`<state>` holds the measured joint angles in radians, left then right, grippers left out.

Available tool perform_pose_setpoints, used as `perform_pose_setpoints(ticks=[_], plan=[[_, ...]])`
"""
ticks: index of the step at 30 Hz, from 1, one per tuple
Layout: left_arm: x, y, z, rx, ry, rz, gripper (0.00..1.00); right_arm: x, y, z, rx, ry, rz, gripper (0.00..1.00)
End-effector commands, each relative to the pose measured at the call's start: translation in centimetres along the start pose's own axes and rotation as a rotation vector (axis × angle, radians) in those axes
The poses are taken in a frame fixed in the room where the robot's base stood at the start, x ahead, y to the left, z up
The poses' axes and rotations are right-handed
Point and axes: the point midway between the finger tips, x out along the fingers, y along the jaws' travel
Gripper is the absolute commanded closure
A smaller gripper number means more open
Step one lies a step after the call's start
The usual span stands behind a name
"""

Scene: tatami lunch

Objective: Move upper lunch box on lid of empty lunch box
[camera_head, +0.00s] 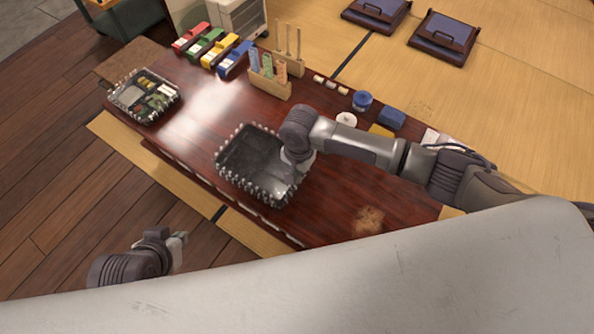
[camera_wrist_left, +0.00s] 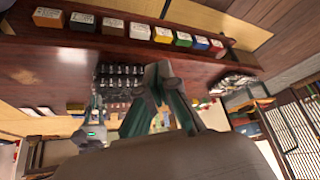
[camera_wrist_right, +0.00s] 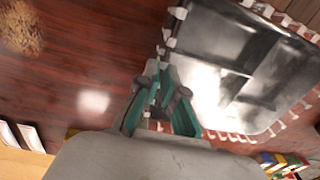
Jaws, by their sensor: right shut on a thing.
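A dark lunch box (camera_head: 248,160) with a pale toothed rim sits on the low table, looking empty from above. My right gripper (camera_head: 298,160) is at its right edge. In the right wrist view the fingers (camera_wrist_right: 163,82) are closed at the rim of the glossy box (camera_wrist_right: 225,75); the exact contact is partly hidden. A second lunch box (camera_head: 144,95), filled with food, stands at the table's far left end. My left gripper (camera_head: 178,250) is off the table's front left side, apart from both boxes. Its fingers (camera_wrist_left: 158,78) converge in the left wrist view with nothing between them. I cannot make out a separate lid.
The red-brown table (camera_head: 200,120) has colored boxes (camera_head: 215,50) along its back left and a wooden holder (camera_head: 270,82) with sticks behind the dark box. Two dark cushions (camera_head: 443,37) lie beyond.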

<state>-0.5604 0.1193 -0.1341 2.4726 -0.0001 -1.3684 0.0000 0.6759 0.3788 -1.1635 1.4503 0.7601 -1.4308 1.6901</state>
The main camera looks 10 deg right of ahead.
Motion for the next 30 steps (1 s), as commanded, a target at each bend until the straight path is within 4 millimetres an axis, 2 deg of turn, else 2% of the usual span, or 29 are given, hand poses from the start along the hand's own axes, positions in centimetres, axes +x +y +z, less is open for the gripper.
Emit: perform_pose_setpoints(ticks=[16,27,28,30], plan=[[-0.3,-0.1,1.2,-0.002,-0.053,-0.001,1.0,0.2,0.0,0.0,0.0,0.0,-0.001,1.0],[-0.3,-0.1,1.1,-0.002,-0.051,-0.002,1.0,0.2,0.0,0.0,0.0,0.0,-0.001,1.0],[-0.3,-0.1,1.1,-0.002,-0.05,-0.002,1.0,0.2,0.0,0.0,0.0,0.0,-0.001,0.89],[-0.3,-0.1,1.1,-0.002,-0.05,-0.002,1.0,0.2,0.0,0.0,0.0,0.0,-0.001,0.77]])
